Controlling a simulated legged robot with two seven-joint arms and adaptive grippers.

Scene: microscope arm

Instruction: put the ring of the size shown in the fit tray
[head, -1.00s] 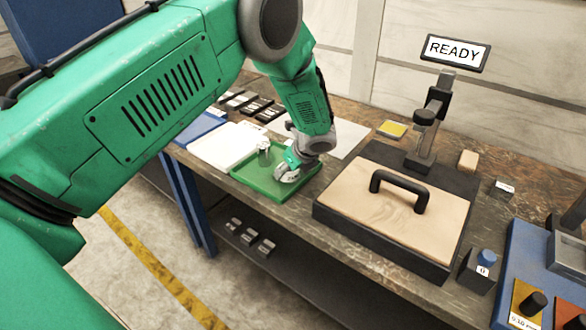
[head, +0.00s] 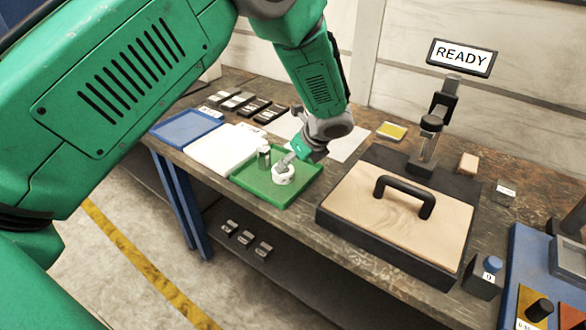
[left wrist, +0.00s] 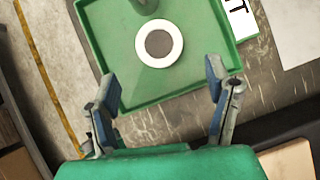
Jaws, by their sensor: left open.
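A white ring (head: 283,174) lies in the green tray (head: 292,199), and it also shows in the left wrist view (left wrist: 159,44) as a white ring around a dark centre. A grey-green cylinder (head: 264,156) stands in the same tray, behind and left of the ring. My left gripper (left wrist: 162,92) is open and empty, with its two fingers apart, near the ring. In the head view its fingers partly overlap the tray. A label ending in "T" (left wrist: 237,15) shows beside the tray in the left wrist view. My right gripper is not in view.
A white tray (head: 222,148) and a blue tray (head: 187,128) lie left of the green one. A wooden board with a black handle (head: 405,197) stands to the right. A stand bears a "READY" display (head: 461,57). Several dark blocks (head: 254,108) line the back.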

